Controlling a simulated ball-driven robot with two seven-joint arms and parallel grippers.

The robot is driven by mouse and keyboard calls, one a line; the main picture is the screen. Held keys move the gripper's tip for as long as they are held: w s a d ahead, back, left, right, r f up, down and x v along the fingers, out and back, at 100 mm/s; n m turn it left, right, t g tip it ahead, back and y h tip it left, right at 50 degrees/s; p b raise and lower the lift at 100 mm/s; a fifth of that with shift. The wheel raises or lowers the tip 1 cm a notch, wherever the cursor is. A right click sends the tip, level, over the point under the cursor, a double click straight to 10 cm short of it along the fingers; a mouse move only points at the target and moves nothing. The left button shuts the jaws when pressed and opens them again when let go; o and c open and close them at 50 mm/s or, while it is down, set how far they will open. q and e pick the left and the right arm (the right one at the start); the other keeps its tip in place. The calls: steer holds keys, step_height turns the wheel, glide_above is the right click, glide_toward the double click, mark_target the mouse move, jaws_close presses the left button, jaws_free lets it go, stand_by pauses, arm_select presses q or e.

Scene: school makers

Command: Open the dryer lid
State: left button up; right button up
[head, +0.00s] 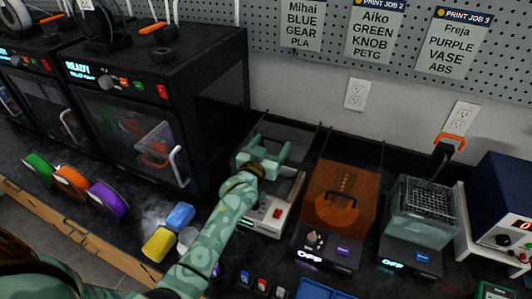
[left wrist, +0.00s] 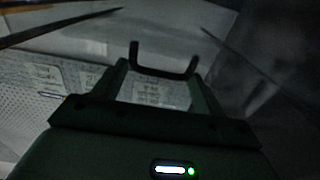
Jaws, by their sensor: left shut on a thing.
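The dryer appears to be the low white unit (head: 262,219) with a red switch, under my left gripper in the head view. A smoky, see-through panel (head: 300,138), seemingly its lid, stands behind the gripper; its exact angle is hard to tell. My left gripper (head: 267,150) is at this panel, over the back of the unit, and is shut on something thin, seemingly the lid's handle. In the left wrist view a dark U-shaped handle (left wrist: 165,70) shows between the fingers. The grip itself is partly hidden. My right gripper is not in view.
An amber-lidded unit (head: 339,195) reading OFF stands close to the right of the dryer, then a basket unit (head: 425,205). Black printers (head: 160,70) stand on the left. Yellow (head: 160,244) and blue (head: 180,216) blocks lie near my left arm. A pegboard wall is behind.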

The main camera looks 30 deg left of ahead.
arm_select(q)
steer(key=shift+w+f, duration=0.1)
steer(key=shift+w, duration=0.1)
steer(key=shift+s, duration=0.1)
steer(key=o, duration=1.1)
steer(key=shift+d, duration=0.1)
steer(key=s+p, duration=0.3)
steer(key=s, duration=1.3)
steer(key=shift+s+d, duration=0.15)
steer(key=shift+d, duration=0.3)
